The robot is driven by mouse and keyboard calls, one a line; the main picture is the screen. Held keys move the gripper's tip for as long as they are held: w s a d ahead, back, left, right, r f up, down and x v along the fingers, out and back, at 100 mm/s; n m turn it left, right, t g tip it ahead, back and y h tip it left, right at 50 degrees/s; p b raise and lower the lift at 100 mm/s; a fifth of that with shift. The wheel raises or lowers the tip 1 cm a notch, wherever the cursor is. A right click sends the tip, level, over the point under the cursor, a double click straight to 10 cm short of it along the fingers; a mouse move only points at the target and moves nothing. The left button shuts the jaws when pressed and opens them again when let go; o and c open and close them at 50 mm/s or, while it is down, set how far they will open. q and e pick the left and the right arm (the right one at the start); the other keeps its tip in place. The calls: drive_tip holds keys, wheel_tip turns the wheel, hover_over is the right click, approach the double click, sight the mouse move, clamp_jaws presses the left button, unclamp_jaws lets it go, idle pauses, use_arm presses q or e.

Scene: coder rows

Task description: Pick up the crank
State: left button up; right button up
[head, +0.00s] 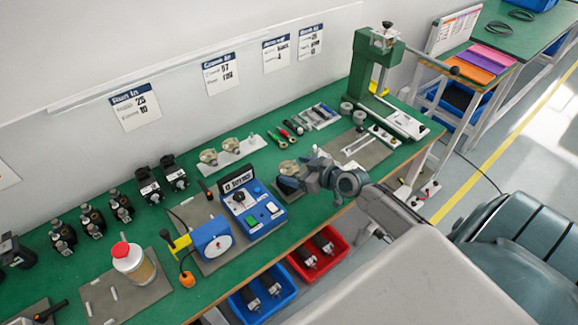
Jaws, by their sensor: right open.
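My right gripper (284,183) reaches in from the right over the green bench, beside the blue control box. Its fingers point left and are open. A small pale round part (288,167) lies right behind the fingers on a grey mat, partly covered by them. I cannot tell whether it touches them. I cannot pick out the crank for certain; it may be this part or be hidden by the gripper. My left gripper is not in view.
A green press (372,70) stands at the back right. Red (318,254) and blue (264,300) bins sit below the bench's front edge.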

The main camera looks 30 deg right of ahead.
drive_tip(key=shift+x, duration=0.85)
drive_tip(key=c, duration=1.1)
drive_tip(key=shift+c, duration=0.6)
drive_tip(key=shift+r, duration=0.1)
